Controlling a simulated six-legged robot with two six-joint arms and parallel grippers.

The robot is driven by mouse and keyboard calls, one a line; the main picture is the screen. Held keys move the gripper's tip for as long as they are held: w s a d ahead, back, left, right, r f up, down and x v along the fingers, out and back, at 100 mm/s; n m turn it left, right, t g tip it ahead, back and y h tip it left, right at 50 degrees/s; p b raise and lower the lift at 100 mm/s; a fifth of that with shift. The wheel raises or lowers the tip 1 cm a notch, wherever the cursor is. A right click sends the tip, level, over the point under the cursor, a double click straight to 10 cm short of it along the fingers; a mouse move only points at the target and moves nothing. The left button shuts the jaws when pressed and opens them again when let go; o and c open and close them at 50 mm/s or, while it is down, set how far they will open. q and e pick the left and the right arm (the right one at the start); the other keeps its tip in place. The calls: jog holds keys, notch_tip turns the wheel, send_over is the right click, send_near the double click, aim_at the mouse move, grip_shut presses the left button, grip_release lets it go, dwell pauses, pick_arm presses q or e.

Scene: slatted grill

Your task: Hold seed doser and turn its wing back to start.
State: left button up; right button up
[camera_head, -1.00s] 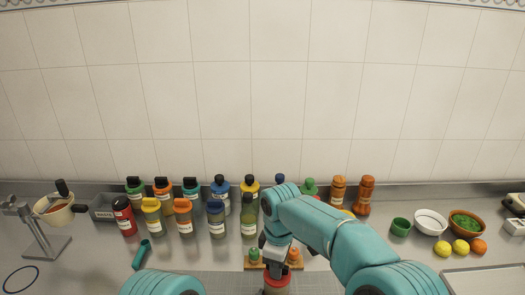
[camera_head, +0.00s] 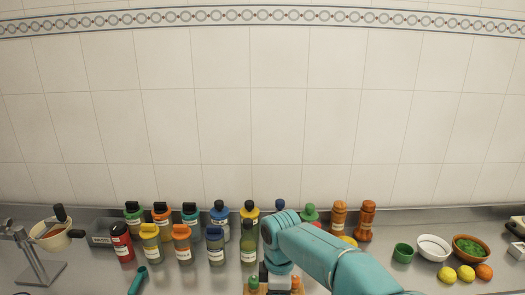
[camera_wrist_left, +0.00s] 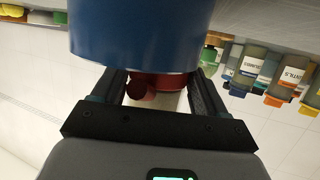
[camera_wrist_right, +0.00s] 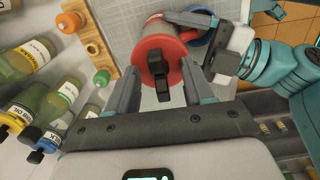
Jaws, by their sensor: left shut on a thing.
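The seed doser (camera_wrist_right: 150,50) is red and round in the right wrist view, with a black wing (camera_wrist_right: 162,76) across its face. My left gripper (camera_wrist_right: 205,18) comes in from the upper right there and is shut on the doser. In the left wrist view its fingers (camera_wrist_left: 157,95) stand either side of a dark red part, with a large blue cylinder (camera_wrist_left: 135,35) close in front. My right gripper (camera_wrist_right: 160,70) is open, its fingers either side of the wing with gaps showing. In the head view, my right arm hides the doser.
Several bottles (camera_head: 183,245) stand in rows along the back of the counter. A wooden rack (camera_wrist_right: 95,45) with orange and green pieces is close to the doser. At the right are a green cup (camera_head: 403,253), bowls (camera_head: 433,248) and fruit (camera_head: 466,272).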

pick_arm(q)
jog(key=shift+r, duration=0.1)
pick_arm(e)
jog(key=shift+r, duration=3)
pick_arm(q)
jog(key=o, duration=1.2)
